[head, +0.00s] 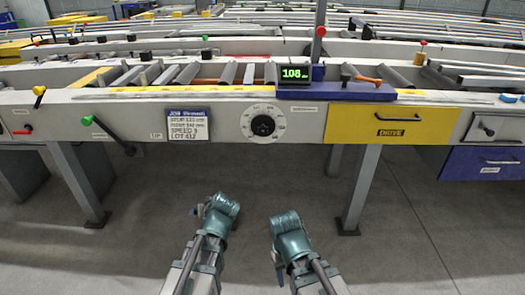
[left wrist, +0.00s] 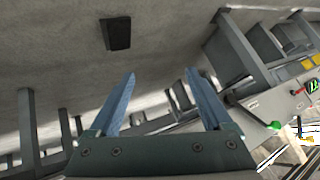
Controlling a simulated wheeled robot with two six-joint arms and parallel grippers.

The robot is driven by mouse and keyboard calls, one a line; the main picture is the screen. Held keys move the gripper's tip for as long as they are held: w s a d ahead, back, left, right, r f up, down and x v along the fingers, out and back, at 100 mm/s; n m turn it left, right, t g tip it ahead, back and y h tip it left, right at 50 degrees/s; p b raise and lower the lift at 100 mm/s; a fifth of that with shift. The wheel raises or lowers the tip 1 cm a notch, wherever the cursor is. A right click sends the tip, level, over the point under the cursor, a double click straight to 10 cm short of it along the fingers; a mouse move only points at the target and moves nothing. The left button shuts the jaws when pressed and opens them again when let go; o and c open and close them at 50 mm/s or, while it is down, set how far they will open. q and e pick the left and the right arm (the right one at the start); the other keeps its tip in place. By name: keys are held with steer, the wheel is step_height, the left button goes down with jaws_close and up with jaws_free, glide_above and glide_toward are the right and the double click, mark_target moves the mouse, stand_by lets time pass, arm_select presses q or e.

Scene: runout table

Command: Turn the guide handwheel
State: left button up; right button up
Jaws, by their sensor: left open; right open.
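A round white dial with a black knob or wheel at its centre (head: 263,125) sits on the front panel of the runout table (head: 225,112). No label for the guide handwheel is readable. A green digital display reading about 108 (head: 296,73) stands above it to the right. My left gripper (head: 222,204) is low in front of the table, apart from it; its blue fingers are spread and empty in the left wrist view (left wrist: 160,75). My right gripper (head: 288,222) is beside it, also below the panel, open and touching nothing visible.
A lever with a green knob (head: 87,120) juts out left of a sign (head: 188,126). A yellow drawer marked DRIVE (head: 378,126) is to the right. Table legs (head: 358,190) stand on the floor (head: 420,240), which is clear around my grippers.

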arm_select(q)
steer(key=w+d+r+m+t, duration=0.1)
steer(key=w+d+r+t, duration=0.65)
steer(key=r, duration=0.25)
steer(key=w+d+r+m+t+h, duration=0.3)
steer(key=d+r+m+h, duration=0.1)
steer(key=d, duration=0.6)
steer(key=shift+d+r+h, duration=0.35)
steer(key=shift+r+h, duration=0.15)
steer(key=shift+r, duration=0.15)
steer(key=shift+t, duration=0.25)
